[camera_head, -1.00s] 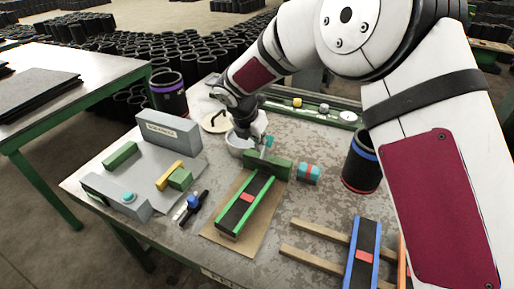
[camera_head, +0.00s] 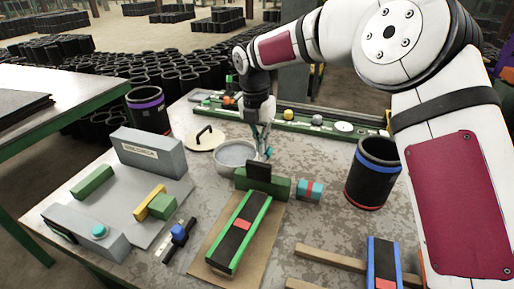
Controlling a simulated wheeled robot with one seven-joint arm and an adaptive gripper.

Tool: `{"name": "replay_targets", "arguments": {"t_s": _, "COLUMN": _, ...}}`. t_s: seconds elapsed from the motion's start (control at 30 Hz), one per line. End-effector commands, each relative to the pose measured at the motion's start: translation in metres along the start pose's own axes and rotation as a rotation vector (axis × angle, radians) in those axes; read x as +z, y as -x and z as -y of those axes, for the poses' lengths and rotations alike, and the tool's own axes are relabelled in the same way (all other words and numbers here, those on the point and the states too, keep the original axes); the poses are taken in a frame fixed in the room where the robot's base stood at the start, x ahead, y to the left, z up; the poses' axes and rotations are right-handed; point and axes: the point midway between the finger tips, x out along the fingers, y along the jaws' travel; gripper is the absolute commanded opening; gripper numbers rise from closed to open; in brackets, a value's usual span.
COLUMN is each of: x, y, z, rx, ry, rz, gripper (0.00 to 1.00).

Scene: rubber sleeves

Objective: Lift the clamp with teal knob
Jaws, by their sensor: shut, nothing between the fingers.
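My gripper (camera_head: 264,156) points down beside the grey bowl (camera_head: 237,157), above the far green block (camera_head: 277,187), well to the right of that knob. Its fingers look shut and empty. Teal parts show at the fingers; they look like part of the gripper.
A blue-knobbed black tool (camera_head: 178,234) lies right of the fixture. A green-edged black strip (camera_head: 239,232) lies on brown board. A teal-and-red block (camera_head: 309,190) and a black sleeve (camera_head: 372,172) stand right.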

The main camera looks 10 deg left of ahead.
Motion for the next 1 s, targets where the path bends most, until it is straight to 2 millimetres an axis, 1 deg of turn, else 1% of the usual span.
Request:
{"name": "replay_targets", "arguments": {"t_s": 0.6, "x": 0.0087, "y": -0.0037, "z": -0.0005, "rx": 0.0, "ry": 0.001, "rz": 0.002, "gripper": 0.0}}
{"name": "replay_targets", "arguments": {"t_s": 1.0, "x": 0.0094, "y": -0.0037, "z": -0.0005, "rx": 0.0, "ry": 0.0, "rz": 0.002, "gripper": 0.0}}
